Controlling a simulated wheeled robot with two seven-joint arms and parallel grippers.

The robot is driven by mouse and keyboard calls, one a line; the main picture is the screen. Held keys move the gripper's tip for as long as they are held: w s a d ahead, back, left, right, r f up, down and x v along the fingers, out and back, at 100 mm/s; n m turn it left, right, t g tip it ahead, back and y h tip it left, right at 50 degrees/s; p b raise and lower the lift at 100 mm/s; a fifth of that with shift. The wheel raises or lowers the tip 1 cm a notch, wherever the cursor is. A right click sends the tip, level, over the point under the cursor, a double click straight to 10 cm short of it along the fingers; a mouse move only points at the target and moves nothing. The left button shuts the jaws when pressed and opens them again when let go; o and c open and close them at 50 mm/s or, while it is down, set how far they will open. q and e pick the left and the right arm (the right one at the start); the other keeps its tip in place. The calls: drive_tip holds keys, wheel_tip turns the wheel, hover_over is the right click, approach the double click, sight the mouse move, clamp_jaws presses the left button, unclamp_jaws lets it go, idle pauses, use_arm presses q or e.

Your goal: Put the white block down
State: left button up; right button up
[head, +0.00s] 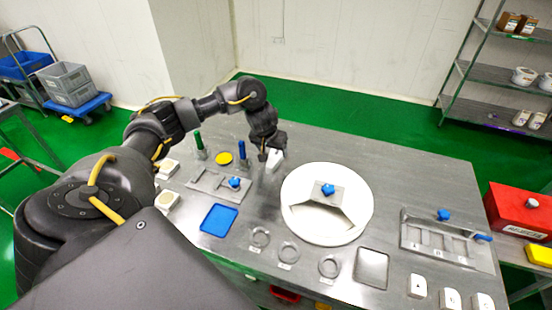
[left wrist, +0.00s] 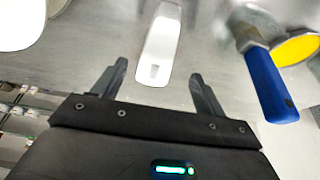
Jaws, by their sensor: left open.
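The white block (head: 275,160) is at the back of the metal table, just below my left gripper (head: 266,151). My right gripper is not in view.
A blue-handled post (head: 242,150), a green-handled post (head: 199,142) and a yellow disc (head: 224,158) stand left of the gripper. A large white round plate (head: 300,228) lies to its right. A blue tray (head: 219,220) is nearer. Bare table lies behind the plate.

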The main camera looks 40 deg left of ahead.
sight(276, 155)
use_arm(q)
drive_tip(key=x, duration=0.5)
drive_tip(key=shift+w+d, duration=0.1)
drive_tip(key=shift+w, duration=0.1)
drive_tip(key=shift+c, duration=0.3)
drive_tip(key=c, duration=1.2)
drive_tip(key=shift+r, duration=0.15)
